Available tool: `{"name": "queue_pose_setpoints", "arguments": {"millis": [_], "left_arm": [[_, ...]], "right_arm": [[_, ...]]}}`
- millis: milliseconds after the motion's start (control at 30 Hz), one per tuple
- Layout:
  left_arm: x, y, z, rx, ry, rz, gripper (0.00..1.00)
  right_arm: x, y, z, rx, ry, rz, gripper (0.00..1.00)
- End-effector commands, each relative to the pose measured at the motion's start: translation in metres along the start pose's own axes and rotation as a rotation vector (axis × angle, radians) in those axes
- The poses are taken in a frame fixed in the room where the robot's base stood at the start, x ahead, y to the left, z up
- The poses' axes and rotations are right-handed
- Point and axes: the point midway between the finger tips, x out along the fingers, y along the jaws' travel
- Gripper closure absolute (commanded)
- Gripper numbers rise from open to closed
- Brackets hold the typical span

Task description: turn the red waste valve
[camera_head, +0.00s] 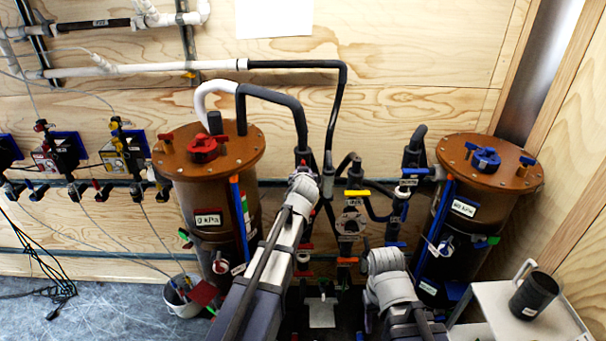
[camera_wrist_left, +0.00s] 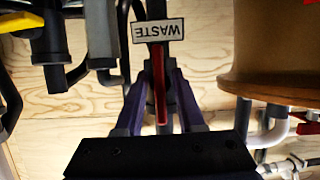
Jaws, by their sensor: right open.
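The red waste valve handle (camera_wrist_left: 160,90) stands between the two fingers of my left gripper (camera_wrist_left: 161,85) in the left wrist view. The fingers are apart, one on each side of it; I cannot tell whether either touches it. A WASTE label (camera_wrist_left: 157,30) shows upside down beside the handle. In the head view, my left arm reaches up to the pipes right of the left tank, and its wrist hides the gripper and most of the valve. My right gripper (camera_head: 386,262) is open, low between the tanks, mostly hidden by its own wrist.
A brown left tank (camera_head: 207,220) with a red cap and a right tank (camera_head: 465,225) with a blue cap flank the pipes. A yellow handle (camera_head: 357,192) is right of my left wrist. A white cart (camera_head: 500,305) with a black mug (camera_head: 534,295) stands at the right.

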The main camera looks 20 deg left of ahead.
Motion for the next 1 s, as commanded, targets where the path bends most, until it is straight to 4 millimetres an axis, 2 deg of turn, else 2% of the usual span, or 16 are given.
{"name": "queue_pose_setpoints", "arguments": {"millis": [267, 433, 567, 833, 1000], "left_arm": [[0.0, 0.0, -0.001, 0.002, 0.002, 0.0, 0.55], [-0.007, 0.0, -0.001, 0.002, 0.002, 0.001, 0.55], [-0.022, 0.0, -0.002, 0.002, 0.002, 0.001, 0.55], [-0.066, 0.0, -0.002, 0.002, 0.002, 0.002, 0.55], [-0.079, 0.0, -0.001, 0.002, 0.002, 0.001, 0.55]], "right_arm": [[0.0, 0.0, 0.0, 0.0, 0.0, 0.0, 0.5], [-0.004, 0.0, 0.0, 0.0, 0.0, 0.0, 0.5], [-0.01, 0.001, 0.001, 0.0, 0.0, 0.0, 0.5], [-0.027, 0.003, 0.002, -0.001, 0.0, 0.0, 0.5], [-0.031, 0.003, 0.002, 0.0, 0.0, 0.0, 0.5]]}}
